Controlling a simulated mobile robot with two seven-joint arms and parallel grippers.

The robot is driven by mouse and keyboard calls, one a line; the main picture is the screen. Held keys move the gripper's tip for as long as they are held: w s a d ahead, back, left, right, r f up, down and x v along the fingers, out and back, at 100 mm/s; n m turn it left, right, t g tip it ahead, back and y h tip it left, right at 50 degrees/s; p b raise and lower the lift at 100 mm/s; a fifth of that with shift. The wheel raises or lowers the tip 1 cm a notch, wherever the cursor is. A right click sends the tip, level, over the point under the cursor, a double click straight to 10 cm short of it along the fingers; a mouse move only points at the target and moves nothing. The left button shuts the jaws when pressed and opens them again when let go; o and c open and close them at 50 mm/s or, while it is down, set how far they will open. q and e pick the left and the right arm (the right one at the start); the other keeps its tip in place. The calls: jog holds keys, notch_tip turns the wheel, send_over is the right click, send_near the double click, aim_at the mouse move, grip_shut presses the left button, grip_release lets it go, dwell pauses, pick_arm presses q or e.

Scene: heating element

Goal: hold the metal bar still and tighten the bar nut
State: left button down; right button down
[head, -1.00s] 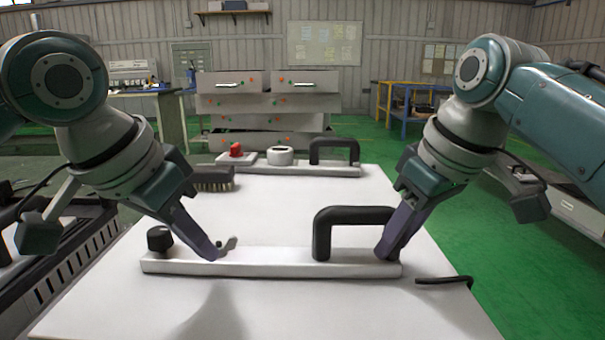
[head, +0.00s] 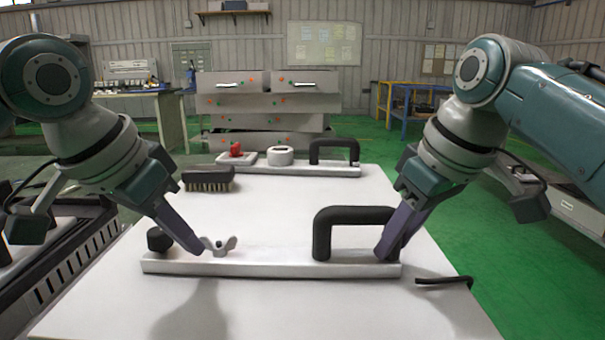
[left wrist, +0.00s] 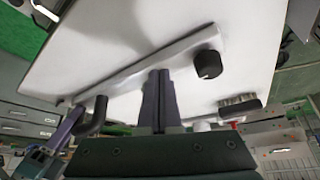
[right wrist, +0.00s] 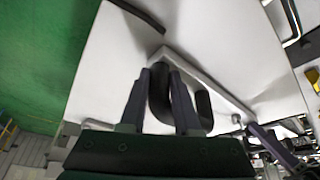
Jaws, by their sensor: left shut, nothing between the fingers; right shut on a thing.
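The metal bar (head: 285,268) lies flat on the white table, with a black handle (head: 355,216) on its right part and a black knob (head: 158,240) at its left end. The grey wing nut (head: 220,246) sits on the bar just right of the knob. My left gripper (head: 200,252) is shut and empty, its tip between the knob and the wing nut; I cannot tell whether it touches the nut. In the left wrist view its fingers hide the nut. My right gripper (head: 384,257) is shut on the handle's right leg, with a finger on either side in the right wrist view (right wrist: 160,95).
A black hex key (head: 444,281) lies right of the bar, near the table's right edge. A brush (head: 208,179) lies behind the bar. A second bar (head: 300,169) with a red part, a white ring and a handle stands at the back. The table between is clear.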

pick_arm(q)
jog(key=shift+a, duration=0.15)
dwell(0.5)
jog(key=shift+s+a, duration=0.2)
notch_tip(320, 180, up, 6)
dwell(0.4)
pick_arm(e)
jog(key=c, duration=0.6)
grip_release()
jog(key=shift+o, duration=0.2)
